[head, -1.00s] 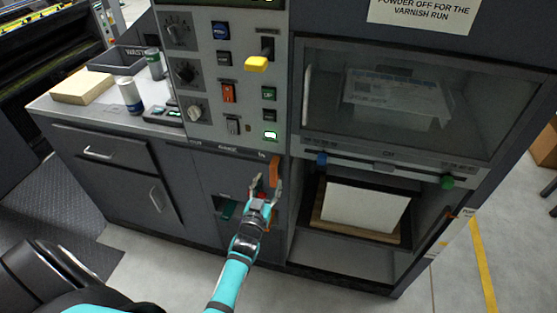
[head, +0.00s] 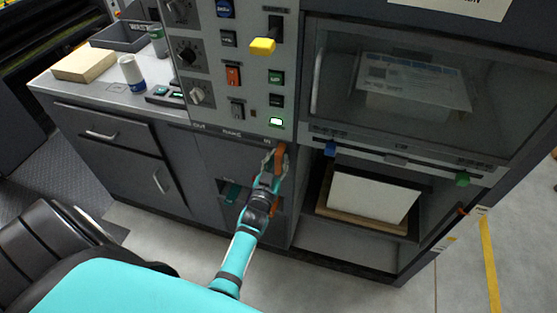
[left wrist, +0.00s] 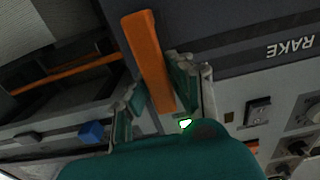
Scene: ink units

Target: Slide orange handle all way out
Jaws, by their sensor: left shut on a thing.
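The orange handle (head: 281,158) stands at the right end of the slot strip below the control panel, near the edge of the open bay. In the left wrist view the orange handle (left wrist: 148,60) runs between the two fingers. My left gripper (head: 275,160) is shut on it; the gripper also shows in the left wrist view (left wrist: 158,93), with green pads on both sides of the handle. My right gripper is not in view.
The control panel has a yellow lever (head: 263,46) and several switches. The open bay right of the handle holds a white sheet stack (head: 368,197) on a board. A blue knob (head: 331,148) and green knob (head: 463,180) sit above it. The left counter holds a tan block (head: 84,65).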

